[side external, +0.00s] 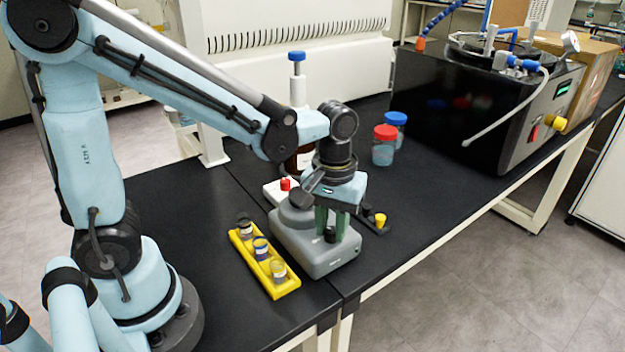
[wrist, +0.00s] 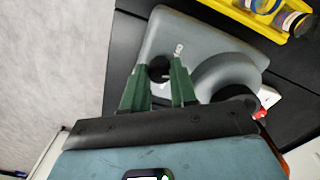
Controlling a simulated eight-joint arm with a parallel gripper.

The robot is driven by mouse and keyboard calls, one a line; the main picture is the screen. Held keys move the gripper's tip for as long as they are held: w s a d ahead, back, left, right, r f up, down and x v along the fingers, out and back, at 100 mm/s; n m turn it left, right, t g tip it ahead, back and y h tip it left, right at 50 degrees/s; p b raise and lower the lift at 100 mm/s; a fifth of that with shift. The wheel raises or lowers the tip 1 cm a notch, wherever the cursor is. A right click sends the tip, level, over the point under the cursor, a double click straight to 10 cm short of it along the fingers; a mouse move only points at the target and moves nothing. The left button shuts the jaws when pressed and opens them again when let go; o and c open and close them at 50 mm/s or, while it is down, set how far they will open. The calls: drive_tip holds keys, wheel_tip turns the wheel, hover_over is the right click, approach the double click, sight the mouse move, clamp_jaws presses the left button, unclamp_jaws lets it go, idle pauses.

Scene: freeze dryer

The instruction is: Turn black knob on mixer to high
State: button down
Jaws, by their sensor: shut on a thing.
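The mixer (side external: 305,252) is a grey box with a sloped front and a round head, standing on the black bench near its front edge. It also fills the upper middle of the wrist view (wrist: 205,42). Its black knob (wrist: 160,69) sits on the front face beside a small white label. My gripper (side external: 331,233) points down at the front of the mixer, with its green fingers on both sides of the knob. It is shut on the knob, as the wrist view (wrist: 162,70) shows. The fingers largely hide the knob in the side view; its exact setting cannot be read.
A yellow rack (side external: 286,287) with vials stands close left of the mixer. Red-capped (side external: 384,148) and blue-capped jars (side external: 397,121) stand behind right. A small yellow-knobbed black item (side external: 379,222) is close right. A black freeze dryer (side external: 460,110) is farther back.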

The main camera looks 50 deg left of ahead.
drive_tip(key=m, duration=0.4)
drive_tip(key=shift+m, duration=0.4)
drive_tip(key=m, duration=0.3)
drive_tip(key=shift+m, duration=0.3)
drive_tip(key=m, duration=0.3)
drive_tip(key=shift+m, duration=2.2)
drive_tip(key=c, duration=0.9)
unclamp_jaws()
drive_tip(key=shift+r, duration=0.1)
